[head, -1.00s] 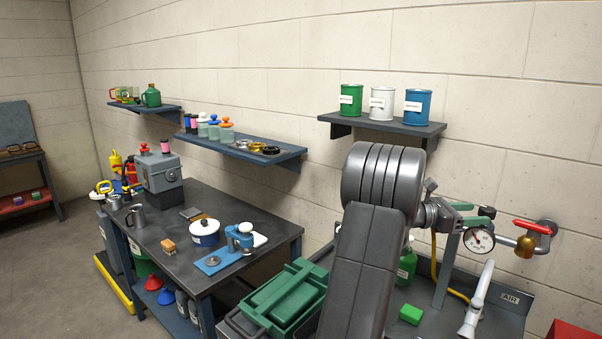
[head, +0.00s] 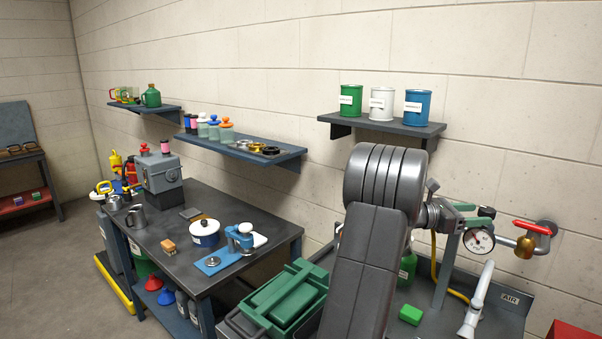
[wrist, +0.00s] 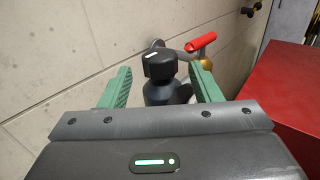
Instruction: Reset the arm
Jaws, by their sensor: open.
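My gripper (wrist: 161,70) shows two green fingers spread wide apart in the wrist view. A dark, rounded thing with a small white mark (wrist: 160,68) appears between the fingers; neither finger visibly touches it, and I cannot tell its distance. In the head view, my raised arm stands in front of the right bench. My gripper (head: 474,209) shows only partly there, its green fingers beside the pressure gauge (head: 479,240). No tagged motor can be made out clearly.
A red-handled valve (head: 533,228) on the wall is close to my gripper; its handle also shows in the wrist view (wrist: 201,42). A shelf (head: 385,124) with three cans is above. A green crate (head: 287,299) and a white nozzle (head: 477,301) flank my arm. A red surface (wrist: 275,105) is at right.

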